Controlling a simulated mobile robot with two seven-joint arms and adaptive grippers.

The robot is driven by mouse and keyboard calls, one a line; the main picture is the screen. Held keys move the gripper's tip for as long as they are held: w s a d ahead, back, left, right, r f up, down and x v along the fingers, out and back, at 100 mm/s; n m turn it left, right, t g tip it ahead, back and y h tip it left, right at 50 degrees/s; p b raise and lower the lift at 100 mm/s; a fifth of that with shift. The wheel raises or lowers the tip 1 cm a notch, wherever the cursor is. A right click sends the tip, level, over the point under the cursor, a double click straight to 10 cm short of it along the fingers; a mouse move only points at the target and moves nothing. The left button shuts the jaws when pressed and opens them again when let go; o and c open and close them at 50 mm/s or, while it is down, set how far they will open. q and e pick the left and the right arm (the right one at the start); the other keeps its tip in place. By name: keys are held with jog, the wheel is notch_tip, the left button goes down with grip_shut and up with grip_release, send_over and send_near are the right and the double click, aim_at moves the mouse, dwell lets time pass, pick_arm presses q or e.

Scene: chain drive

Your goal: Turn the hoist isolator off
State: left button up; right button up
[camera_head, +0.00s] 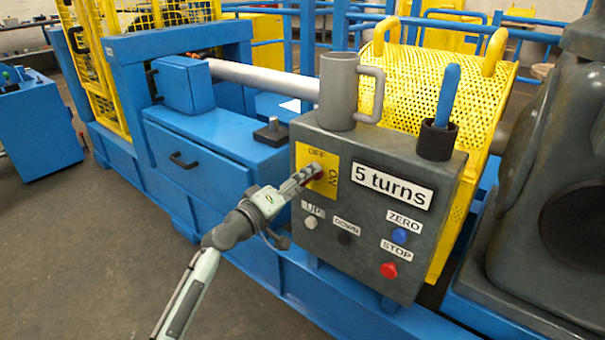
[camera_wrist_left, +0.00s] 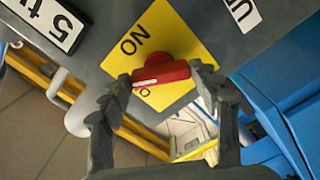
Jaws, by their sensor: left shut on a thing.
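The hoist isolator is a red rotary knob (camera_wrist_left: 162,72) on a yellow plate (camera_head: 329,170) marked OFF at the top and ON at the right, on the left part of the grey control box front (camera_head: 290,215). My left gripper (camera_head: 312,174) reaches it from the lower left and hides most of the knob in the head view. In the left wrist view my left gripper (camera_wrist_left: 163,88) is shut on the knob's red bar, one finger at each end. ON is readable beside the knob; the other label is mostly hidden behind it. Which mark the knob points at cannot be told. My right gripper is not in view.
Below the plate are a white UP button (camera_head: 310,222) and a black DOWN button (camera_head: 345,238). A blue ZERO button (camera_head: 400,235) and red STOP button (camera_head: 388,270) sit right. A grey mug (camera_head: 338,95) and a cup holding a blue-handled tool (camera_head: 437,140) stand on the box.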

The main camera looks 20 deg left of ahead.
pick_arm(q)
jog(key=shift+n+p, duration=1.45)
jog(key=shift+n, duration=1.85)
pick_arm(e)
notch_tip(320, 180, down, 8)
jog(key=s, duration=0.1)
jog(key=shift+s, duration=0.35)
pick_arm(q)
jog(key=o, duration=1.2)
jog(key=shift+c, duration=0.2)
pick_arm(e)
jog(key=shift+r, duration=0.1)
pick_arm(q)
jog(key=v, duration=1.2)
